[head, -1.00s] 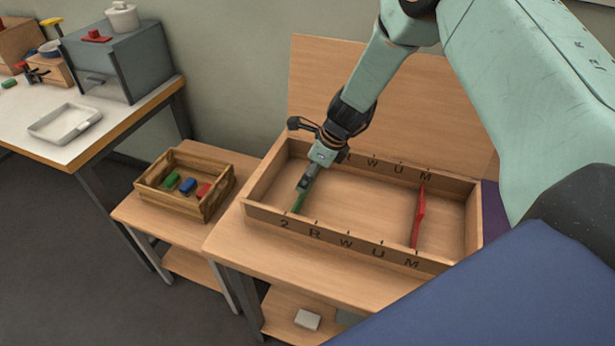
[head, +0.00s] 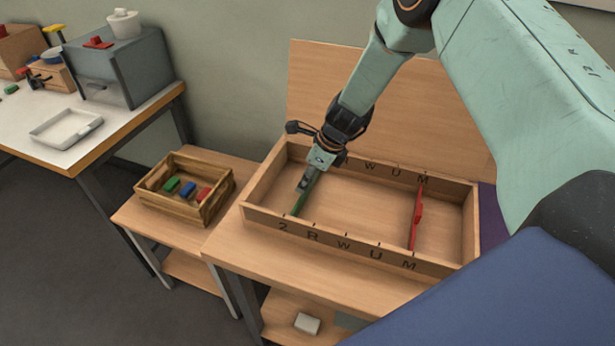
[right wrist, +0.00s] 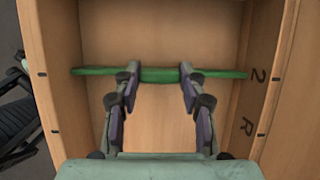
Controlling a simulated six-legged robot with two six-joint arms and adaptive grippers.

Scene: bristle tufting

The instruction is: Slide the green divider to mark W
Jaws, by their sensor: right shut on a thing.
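The green divider (head: 300,198) stands across the left part of a long wooden tray (head: 330,228) with marks 2, R, W, U, M on its front wall. Its near end is beside mark 2, left of mark R (head: 314,236) and mark W (head: 345,244). My right gripper (head: 309,176) reaches down into the tray and is shut on the divider's middle. In the right wrist view the fingertips (right wrist: 159,74) meet the green divider (right wrist: 90,71), whose right end is beside mark 2 (right wrist: 260,75). My left gripper is not in view.
A red divider (head: 417,214) stands across the tray near mark M. The tray floor between the two dividers is clear. A wooden crate (head: 176,207) with coloured blocks stands to the left. A tall board (head: 400,95) rises behind the tray.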

